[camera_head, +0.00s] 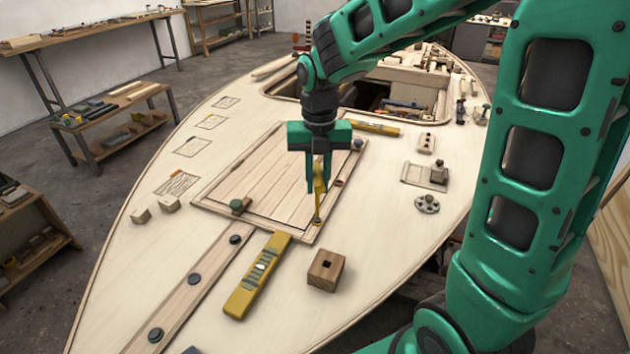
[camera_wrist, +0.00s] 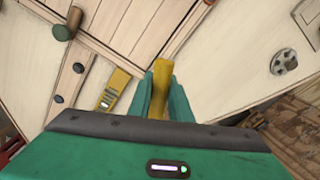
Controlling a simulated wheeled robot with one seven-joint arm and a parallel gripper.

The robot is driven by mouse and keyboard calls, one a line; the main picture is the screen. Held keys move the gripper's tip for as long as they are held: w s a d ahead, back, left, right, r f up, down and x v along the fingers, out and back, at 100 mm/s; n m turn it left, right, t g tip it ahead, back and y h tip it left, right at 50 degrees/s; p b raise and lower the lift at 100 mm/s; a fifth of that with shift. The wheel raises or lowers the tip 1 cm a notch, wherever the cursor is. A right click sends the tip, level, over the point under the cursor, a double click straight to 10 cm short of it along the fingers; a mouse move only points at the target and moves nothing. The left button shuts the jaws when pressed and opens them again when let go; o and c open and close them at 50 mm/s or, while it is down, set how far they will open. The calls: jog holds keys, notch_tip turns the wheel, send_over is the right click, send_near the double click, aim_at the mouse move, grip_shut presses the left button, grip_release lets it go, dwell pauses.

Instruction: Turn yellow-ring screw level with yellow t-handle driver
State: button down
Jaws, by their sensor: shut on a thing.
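My gripper (camera_head: 318,185) is shut on the yellow T-handle driver (camera_head: 320,200), which hangs roughly upright below the fingers at the hatch panel's near right corner. In the wrist view the yellow driver handle (camera_wrist: 160,88) stands between the two green fingers (camera_wrist: 161,100). The driver's lower end is at the panel's frame, with a small yellow patch (camera_head: 317,222) there that may be the yellow-ring screw. The driver covers that spot, so I cannot tell the screw's height or whether the tip is seated in it.
The planked hatch panel (camera_head: 270,170) has a red-ring screw (camera_head: 338,183) on its right edge and a green-topped peg (camera_head: 238,205) near its front. A spoked wheel (camera_head: 427,204) is to the right.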

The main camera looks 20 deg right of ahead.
jog(key=shift+f, duration=0.6)
jog(key=m, duration=0.5)
jog(key=shift+m, duration=0.4)
jog(key=shift+s, duration=0.1)
jog(key=m, duration=0.5)
jog(key=shift+d, duration=0.1)
jog(key=shift+m, duration=0.3)
jog(key=m, duration=0.5)
jog(key=shift+s+f+m, duration=0.1)
jog(key=shift+m, duration=0.3)
